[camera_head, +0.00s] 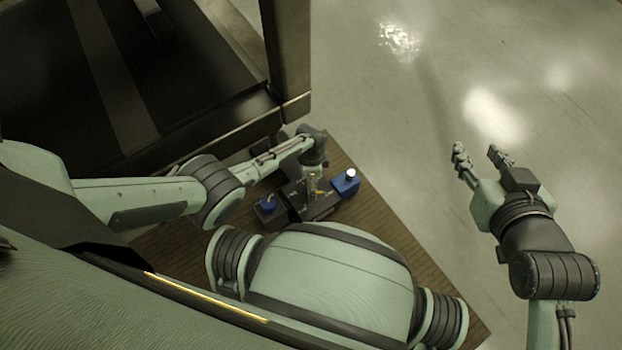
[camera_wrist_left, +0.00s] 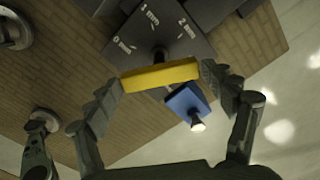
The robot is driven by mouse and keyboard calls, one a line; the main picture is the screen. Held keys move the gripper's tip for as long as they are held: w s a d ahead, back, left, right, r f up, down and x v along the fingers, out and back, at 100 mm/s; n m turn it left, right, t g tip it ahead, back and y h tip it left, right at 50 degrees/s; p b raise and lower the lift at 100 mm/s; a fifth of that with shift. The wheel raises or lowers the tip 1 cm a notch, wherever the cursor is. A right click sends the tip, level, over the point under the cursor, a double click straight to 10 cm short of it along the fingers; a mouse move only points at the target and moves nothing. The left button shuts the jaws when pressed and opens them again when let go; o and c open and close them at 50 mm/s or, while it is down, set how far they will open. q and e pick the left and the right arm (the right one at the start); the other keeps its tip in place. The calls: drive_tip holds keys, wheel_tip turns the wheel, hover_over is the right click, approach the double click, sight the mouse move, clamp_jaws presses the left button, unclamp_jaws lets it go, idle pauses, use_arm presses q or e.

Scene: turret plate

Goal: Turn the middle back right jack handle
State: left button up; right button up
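The jack handle is a yellow bar (camera_wrist_left: 160,74) in the left wrist view, standing across a dark plate (camera_wrist_left: 185,32) with white marks reading 0, 1 and 2. My left gripper (camera_wrist_left: 162,82) has its fingers spread wide, one at each end of the bar. The fingertips touch the bar's ends or nearly so; I cannot tell which. In the head view my left gripper (camera_head: 312,180) is small and over the dark device (camera_head: 322,207), partly hiding it. My right gripper (camera_head: 483,155) is open and empty, over the floor at the right.
A blue block with a white-topped knob (camera_head: 346,183) sits right of the device, and another blue part (camera_head: 268,206) sits left. The device rests on a brown slatted table (camera_head: 400,240). A dark metal frame (camera_head: 285,60) stands behind. The floor at the right is clear.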

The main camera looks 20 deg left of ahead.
use_arm(q)
drive_tip(key=shift+o, duration=1.3)
wheel_tip(320, 180, up, 12)
